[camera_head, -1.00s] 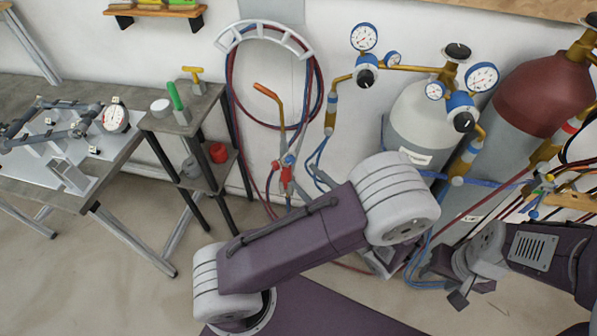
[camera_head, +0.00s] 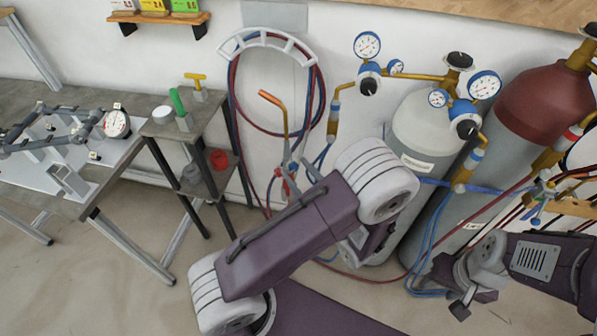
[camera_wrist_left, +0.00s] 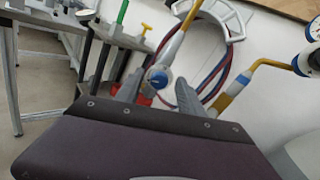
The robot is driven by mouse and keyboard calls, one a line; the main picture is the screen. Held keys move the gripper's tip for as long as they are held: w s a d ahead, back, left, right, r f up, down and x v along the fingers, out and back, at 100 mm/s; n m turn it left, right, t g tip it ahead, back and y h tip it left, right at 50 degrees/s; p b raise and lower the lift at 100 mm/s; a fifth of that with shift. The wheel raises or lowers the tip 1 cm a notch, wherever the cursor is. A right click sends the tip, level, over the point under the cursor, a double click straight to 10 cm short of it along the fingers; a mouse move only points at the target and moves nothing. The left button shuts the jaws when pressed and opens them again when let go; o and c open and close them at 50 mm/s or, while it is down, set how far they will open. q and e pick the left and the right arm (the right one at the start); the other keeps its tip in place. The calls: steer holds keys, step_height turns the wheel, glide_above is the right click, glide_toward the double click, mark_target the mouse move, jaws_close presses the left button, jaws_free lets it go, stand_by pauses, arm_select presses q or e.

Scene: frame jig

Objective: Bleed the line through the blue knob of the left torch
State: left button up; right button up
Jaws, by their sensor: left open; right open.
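The left torch (camera_head: 285,120) hangs upright on the wall in front of the hose coil, orange tip at the top and red knob (camera_head: 291,188) low down. In the left wrist view its blue knob (camera_wrist_left: 157,77) faces the camera. My left gripper (camera_wrist_left: 160,83) is open, with one finger on each side of the knob in that view; I cannot tell whether they touch it. In the head view my left forearm hides most of that gripper. My right gripper (camera_head: 448,291) is open and empty at the lower right, apart from the torch.
Gas cylinders, one grey (camera_head: 428,130) and one dark red (camera_head: 535,90), stand at the right with gauges. Another torch (camera_head: 543,190) with coloured knobs is at the right edge. A small shelf stand (camera_head: 185,130) and a workbench (camera_head: 60,200) stand left. Blue hoses hang near my right gripper.

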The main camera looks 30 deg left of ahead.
arm_select(q)
jaws_close()
